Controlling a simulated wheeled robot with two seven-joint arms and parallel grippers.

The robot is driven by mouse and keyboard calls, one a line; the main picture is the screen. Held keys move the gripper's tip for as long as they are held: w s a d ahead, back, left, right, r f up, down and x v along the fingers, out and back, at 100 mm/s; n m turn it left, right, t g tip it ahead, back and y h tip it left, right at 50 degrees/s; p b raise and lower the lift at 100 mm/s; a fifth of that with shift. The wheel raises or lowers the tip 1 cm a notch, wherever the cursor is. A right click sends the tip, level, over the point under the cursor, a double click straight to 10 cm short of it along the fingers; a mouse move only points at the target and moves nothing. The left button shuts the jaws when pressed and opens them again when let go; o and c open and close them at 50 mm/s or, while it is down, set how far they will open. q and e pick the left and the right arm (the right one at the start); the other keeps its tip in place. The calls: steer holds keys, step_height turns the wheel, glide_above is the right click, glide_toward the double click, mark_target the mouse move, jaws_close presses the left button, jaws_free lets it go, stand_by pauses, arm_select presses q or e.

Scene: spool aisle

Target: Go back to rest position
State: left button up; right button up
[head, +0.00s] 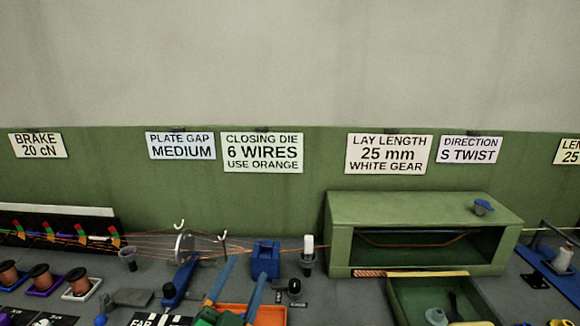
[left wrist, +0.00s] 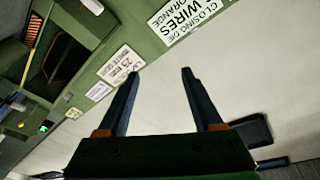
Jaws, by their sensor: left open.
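My left gripper (head: 248,268) rises from the bottom edge of the head view, its two dark blue fingers spread and pointing away over the bench. In the left wrist view the same gripper (left wrist: 160,73) is open, with nothing between its fingers. The wall signs and the pale wall show tilted beyond the fingertips there. My right gripper is not in the head view.
Close around the left gripper stand a blue block (head: 266,258), a round plate with wires (head: 184,246) and an orange tray (head: 270,316). A green housing (head: 340,235) with an open drawer (head: 400,300) stands to the right. Copper spools (head: 80,282) stand left.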

arm_select(q)
steer(key=s+a+f+n+g+y, duration=0.25)
steer(key=s+f+g, duration=0.2)
steer(key=f, duration=0.45)
steer(key=s+a+f+n+g+y, duration=0.1)
steer(key=s+a+f+n+g, duration=0.3)
steer(key=f, duration=0.5)
steer(key=s+a+f+n+g, duration=0.1)
steer(key=s+f+g, duration=0.3)
steer(key=s, duration=0.4)
steer(key=s+a+f+g, duration=0.1)
steer(key=s+f+g, duration=0.25)
steer(key=s, duration=0.45)
step_height(320, 180, down, 22)
steer(key=s+b, duration=0.1)
steer(key=b, duration=0.5)
steer(key=s+a+f+g+b, duration=0.2)
steer(key=s+f+b, duration=0.2)
steer(key=s+f, duration=0.8)
step_height(320, 180, down, 3)
steer(key=shift+s+f, duration=0.1)
steer(key=shift+s, duration=0.15)
